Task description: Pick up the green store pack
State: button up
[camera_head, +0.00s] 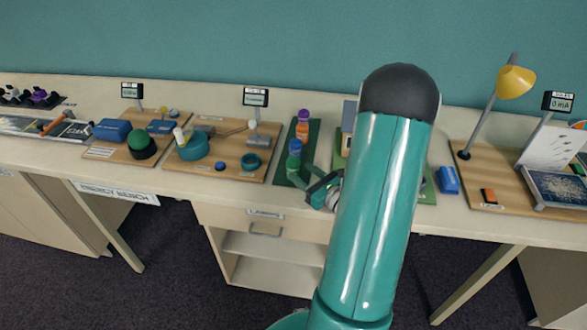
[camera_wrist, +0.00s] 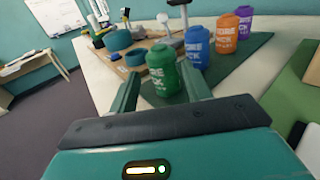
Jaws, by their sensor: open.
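The green store pack (camera_head: 293,164) stands upright at the near end of a row of packs on a dark green mat (camera_head: 312,130). In the wrist view the green pack (camera_wrist: 162,74) sits between the fingers of my gripper (camera_wrist: 159,68), with the left finger to its left and the right finger to its right. My gripper (camera_head: 302,176) is open and holds nothing. I cannot tell whether either finger touches the pack. A blue pack (camera_wrist: 197,46), an orange pack (camera_wrist: 226,34) and a purple pack (camera_wrist: 244,20) stand behind it.
A wooden board (camera_head: 240,173) with a teal ring (camera_head: 251,161) and a teal bowl (camera_head: 193,147) lies left of the mat. A blue box (camera_head: 447,180) and a desk lamp (camera_head: 514,82) are to the right. My arm hides part of the bench.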

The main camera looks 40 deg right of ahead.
aim_at(289, 161)
jog(key=w, duration=0.7)
jog(key=shift+d, duration=0.1)
jog(key=c, duration=0.8)
